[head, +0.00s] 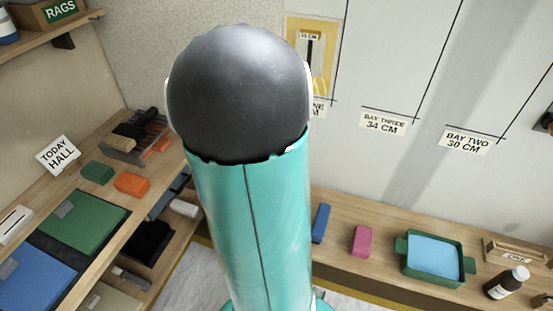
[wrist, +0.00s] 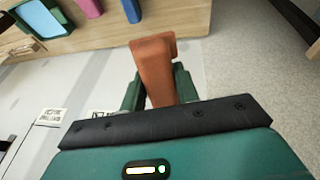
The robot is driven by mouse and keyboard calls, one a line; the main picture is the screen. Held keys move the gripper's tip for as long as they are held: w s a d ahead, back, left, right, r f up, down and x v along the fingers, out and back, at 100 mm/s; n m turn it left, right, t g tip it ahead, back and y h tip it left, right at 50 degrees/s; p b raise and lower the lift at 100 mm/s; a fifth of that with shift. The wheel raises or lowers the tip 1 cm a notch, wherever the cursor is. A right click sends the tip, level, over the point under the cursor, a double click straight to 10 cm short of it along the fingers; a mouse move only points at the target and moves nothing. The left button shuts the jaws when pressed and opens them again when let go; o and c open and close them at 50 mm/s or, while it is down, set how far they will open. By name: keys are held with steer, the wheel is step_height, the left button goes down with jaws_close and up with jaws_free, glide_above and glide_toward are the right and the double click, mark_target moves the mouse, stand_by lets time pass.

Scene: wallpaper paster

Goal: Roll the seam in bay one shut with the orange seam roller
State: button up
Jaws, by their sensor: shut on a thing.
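My gripper (wrist: 160,90) shows in the wrist view, its two green fingers shut around an orange tool (wrist: 155,60). The tool has a block-like end and a narrower body; it looks like the seam roller, though no roller wheel can be made out. In the head view my arm hides the gripper and the tool. Bay one's label (head: 318,111) is partly covered by my arm, with only its end showing. Above it a yellow-framed patch (head: 325,75) on the wall has a dark vertical strip and a small label; my arm covers part of it.
Bay three (head: 385,121) and bay two (head: 467,142) labels are on the wall. The shelf below holds a blue block (head: 321,223), a pink block (head: 362,241), a green tray (head: 402,266) and a brown bottle (head: 506,283). A cluttered bench (head: 62,178) stands left.

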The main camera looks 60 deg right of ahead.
steer(key=shift+s+d, duration=0.2)
steer(key=shift+d, duration=0.05)
steer(key=shift+s, duration=0.2)
steer(key=shift+w, duration=0.25)
steer(key=shift+s+d, duration=0.15)
steer(key=shift+d, duration=0.3)
steer(key=shift+w+d, duration=0.2)
steer(key=shift+d, duration=0.7)
steer(key=shift+w+d, duration=0.15)
steer(key=shift+d, duration=0.8)
steer(key=shift+w+d, duration=0.2)
steer(key=shift+d, duration=0.7)
steer(key=shift+w+d, duration=0.2)
steer(key=shift+d, duration=1.1)
steer(key=shift+r, duration=0.15)
step_height(320, 180, up, 16)
steer(key=shift+f, duration=0.2)
stand_by(1.8)
